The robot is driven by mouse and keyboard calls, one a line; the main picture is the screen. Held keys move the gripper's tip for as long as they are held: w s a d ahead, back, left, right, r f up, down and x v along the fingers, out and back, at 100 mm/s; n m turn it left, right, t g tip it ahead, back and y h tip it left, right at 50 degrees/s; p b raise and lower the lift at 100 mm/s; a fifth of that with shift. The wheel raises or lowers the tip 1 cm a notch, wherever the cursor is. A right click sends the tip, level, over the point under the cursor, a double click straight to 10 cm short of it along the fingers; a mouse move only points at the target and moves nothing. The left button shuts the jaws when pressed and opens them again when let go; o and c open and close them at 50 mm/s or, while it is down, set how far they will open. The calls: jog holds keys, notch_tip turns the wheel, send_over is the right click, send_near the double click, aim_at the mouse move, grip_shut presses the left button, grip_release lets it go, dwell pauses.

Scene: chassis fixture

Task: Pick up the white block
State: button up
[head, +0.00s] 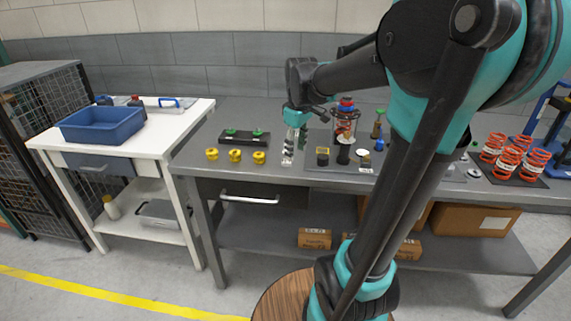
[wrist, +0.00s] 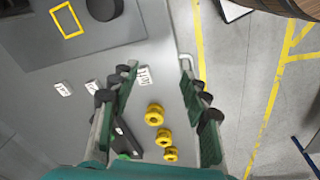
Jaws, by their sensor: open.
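Several small white blocks with dark lettering lie on the grey table. In the wrist view one white block (wrist: 144,76) lies beside the left fingertip, inside the opening and partly hidden by that finger. A second white block (wrist: 63,88) lies further left, clear of the fingers. A third (wrist: 92,86) is partly covered by the left finger. My gripper (wrist: 158,68) is open, with nothing held between its fingers. In the head view my gripper (head: 288,158) points down over the table, between the yellow parts and the dark mat; the blocks are hard to make out there.
A dark mat (head: 314,165) with several parts lies to the right. The drawer handle (head: 250,200) sticks out in front. A white bench (head: 150,135) holds a blue bin (head: 102,125).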

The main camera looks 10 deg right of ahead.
jog(key=w+a+r+n+g, duration=0.25)
jog(key=w+r+n, duration=0.4)
jog(key=r, duration=0.35)
send_over(283, 161)
jog(key=shift+m+t, duration=0.35)
jog(key=shift+t, duration=0.1)
jog(key=f, duration=1.1)
jog(key=shift+w+d, duration=0.1)
jog(key=shift+w, duration=0.15)
jog(key=shift+s+f, duration=0.15)
jog(key=shift+f, duration=3)
jog(key=shift+c, duration=0.5)
jog(key=c, duration=1)
